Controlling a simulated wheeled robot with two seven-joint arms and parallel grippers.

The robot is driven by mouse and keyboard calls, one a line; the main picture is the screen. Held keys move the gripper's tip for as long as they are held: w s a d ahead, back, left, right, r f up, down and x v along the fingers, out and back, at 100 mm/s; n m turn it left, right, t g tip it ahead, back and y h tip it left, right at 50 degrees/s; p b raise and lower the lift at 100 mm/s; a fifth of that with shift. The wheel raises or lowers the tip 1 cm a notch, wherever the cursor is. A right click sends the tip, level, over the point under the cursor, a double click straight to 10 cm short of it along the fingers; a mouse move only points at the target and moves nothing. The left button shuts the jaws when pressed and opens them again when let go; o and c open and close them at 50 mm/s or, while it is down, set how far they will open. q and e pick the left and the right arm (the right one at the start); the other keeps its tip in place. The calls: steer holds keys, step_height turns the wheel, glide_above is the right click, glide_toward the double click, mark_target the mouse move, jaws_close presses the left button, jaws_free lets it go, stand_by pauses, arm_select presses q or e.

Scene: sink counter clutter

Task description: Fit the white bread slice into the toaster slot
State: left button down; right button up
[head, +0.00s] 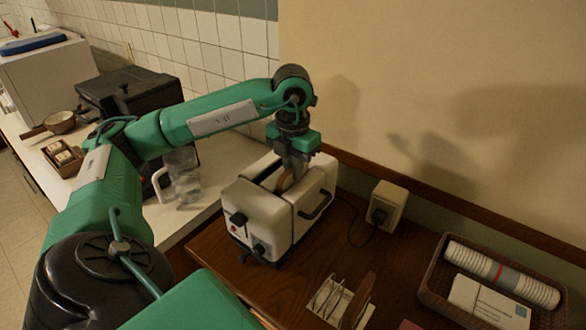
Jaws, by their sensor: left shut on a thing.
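The white toaster (262,215) with black levers and a black side handle stands on the brown wooden surface in the middle of the head view. My left gripper (294,170) points down over the toaster's top. It is shut on the bread slice (284,183), whose brown crust edge shows at the slot opening. The slice is upright and its lower part is hidden by the toaster. I cannot tell how deep it sits in the slot. My right gripper is not in view.
A rack (340,302) with a brown slice-like piece stands in front. A wicker basket (433,296) with stacked cups is at right. A clear pitcher (183,178) stands left, near my left arm.

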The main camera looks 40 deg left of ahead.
arm_select(q)
steer(key=shift+s+d+f, duration=0.1)
steer(key=shift+f, duration=0.45)
steer(key=c, duration=1.5)
jaws_free()
steer(key=shift+s+f, duration=0.1)
steer(key=shift+o, duration=0.2)
steer(key=shift+r+p, duration=0.65)
steer(key=shift+r, duration=0.1)
steer(key=r, duration=0.3)
steer(key=r+b, duration=0.1)
steer(key=r, duration=0.1)
steer(key=shift+w+r, duration=0.2)
steer(key=shift+w, duration=0.1)
step_height(320, 180, up, 5)
steer(key=shift+f+p, duration=0.2)
steer(key=shift+p, duration=0.65)
steer(key=shift+r+p, duration=0.3)
steer(key=shift+r, duration=0.7)
